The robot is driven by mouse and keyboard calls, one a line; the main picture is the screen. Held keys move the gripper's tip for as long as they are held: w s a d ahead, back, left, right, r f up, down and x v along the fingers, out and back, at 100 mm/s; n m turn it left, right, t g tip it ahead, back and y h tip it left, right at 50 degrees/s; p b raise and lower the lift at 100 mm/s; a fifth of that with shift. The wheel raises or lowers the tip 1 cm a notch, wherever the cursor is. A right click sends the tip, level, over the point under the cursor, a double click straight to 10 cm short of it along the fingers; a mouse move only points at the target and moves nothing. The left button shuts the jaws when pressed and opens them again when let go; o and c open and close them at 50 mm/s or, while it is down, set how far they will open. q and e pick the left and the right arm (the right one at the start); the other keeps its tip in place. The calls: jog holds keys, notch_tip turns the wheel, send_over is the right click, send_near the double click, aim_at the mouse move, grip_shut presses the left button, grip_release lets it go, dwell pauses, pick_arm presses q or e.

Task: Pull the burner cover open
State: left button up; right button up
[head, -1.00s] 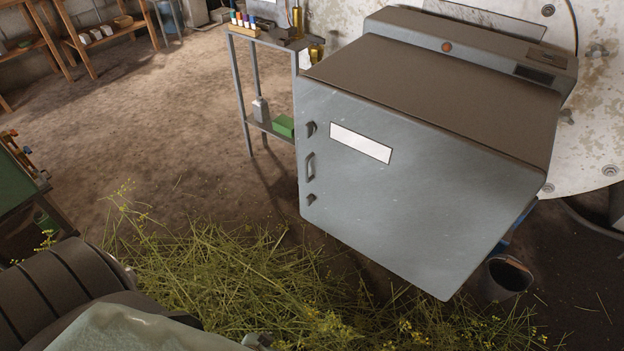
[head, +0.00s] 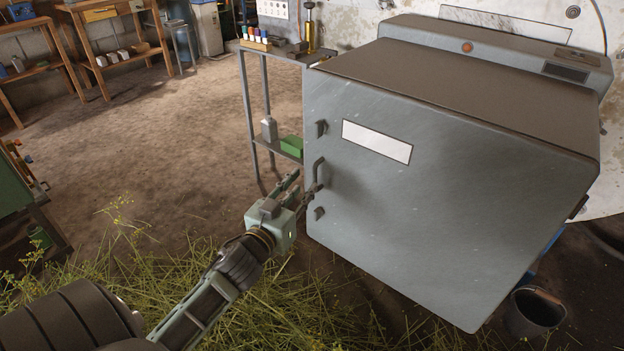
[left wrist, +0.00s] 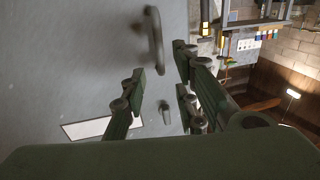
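The burner cover is a large grey front panel (head: 430,215) with a white label plate, and it looks closed against its housing. Its curved dark handle (head: 317,171) is on the left edge, between two small dark latches. In the left wrist view the handle (left wrist: 154,38) is just beyond the fingertips and a latch (left wrist: 165,114) shows between the fingers. My left gripper (head: 306,184) is open at the cover's left edge, close to the handle. Contact with the handle cannot be told. My right gripper is out of view.
A metal shelf stand (head: 248,108) with bottles and a green box (head: 292,146) stands left of the cover. Cut plants (head: 240,310) lie on the floor below. A dark bucket (head: 535,312) stands at the lower right. The floor at left is largely clear.

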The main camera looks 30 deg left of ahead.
aim_at(314, 174)
pick_arm(q)
jog(key=w, duration=0.5)
jog(key=shift+w+a, duration=0.35)
jog(key=shift+a, duration=0.05)
jog(key=shift+c, duration=0.3)
grip_shut()
